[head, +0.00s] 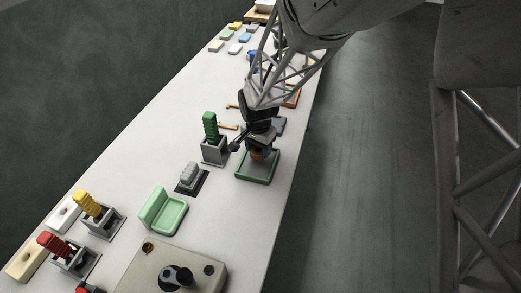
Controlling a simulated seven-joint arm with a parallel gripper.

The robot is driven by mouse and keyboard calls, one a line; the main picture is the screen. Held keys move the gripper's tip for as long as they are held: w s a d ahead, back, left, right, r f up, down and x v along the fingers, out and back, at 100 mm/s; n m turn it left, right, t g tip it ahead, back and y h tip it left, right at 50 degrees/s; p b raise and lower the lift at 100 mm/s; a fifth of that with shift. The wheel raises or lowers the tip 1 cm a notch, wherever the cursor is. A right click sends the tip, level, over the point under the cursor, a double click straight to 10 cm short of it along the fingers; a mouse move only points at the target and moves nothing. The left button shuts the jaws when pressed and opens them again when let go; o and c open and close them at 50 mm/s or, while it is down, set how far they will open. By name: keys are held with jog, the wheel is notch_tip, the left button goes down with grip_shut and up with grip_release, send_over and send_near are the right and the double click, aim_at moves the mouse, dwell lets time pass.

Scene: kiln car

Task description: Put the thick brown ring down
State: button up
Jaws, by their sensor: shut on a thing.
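My gripper (258,149) points down over the green-rimmed tray (254,182) near the right side of the long white table. It is shut on the thick brown ring (257,155), a small orange-brown patch visible just under the fingers. A bluish-grey thing shows close by the fingers, too small to make out. The gripper and arm hide most of the ring and the back of the tray. I cannot tell whether the ring touches the tray floor.
A grey holder with a green ribbed handle (210,126) stands just left of my gripper. A grey ribbed block (189,174) and a light green stand (163,211) are nearer. Red (54,244) and yellow (87,203) handles stand at lower left. The table's right edge is close.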

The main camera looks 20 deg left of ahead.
aim_at(258, 149)
jog(key=shift+f, duration=0.1)
dwell(0.3)
jog(key=shift+f, duration=1.7)
jog(key=shift+f, duration=0.1)
jog(key=o, duration=1)
notch_tip(258, 149, up, 12)
jog(key=shift+a+r, duration=0.1)
jog(key=shift+r, duration=0.1)
